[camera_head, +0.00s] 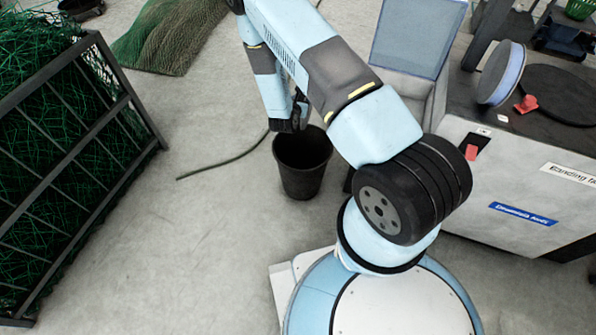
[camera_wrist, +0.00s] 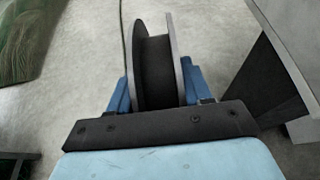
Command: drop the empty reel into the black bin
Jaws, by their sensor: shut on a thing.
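The black bin (camera_head: 302,180) stands upright and open on the concrete floor near the middle of the head view. My gripper (camera_head: 297,115) is at the end of the arm by the bin's far rim, partly hidden by the arm; its exact height over the bin is unclear. In the wrist view my gripper (camera_wrist: 156,85) is shut on the empty reel (camera_wrist: 156,62), which has a dark hub and grey-edged flanges between the two blue fingers. I cannot make out the reel clearly in the head view. I cannot identify the bin in the wrist view.
A banding machine (camera_head: 515,195) stands right of the bin, with a blue-wound reel (camera_head: 502,73) and red pieces on top. A black cage (camera_head: 75,150) of green net is at the left. A net heap (camera_head: 170,35) lies behind. A thin cord (camera_head: 225,163) lies on open floor.

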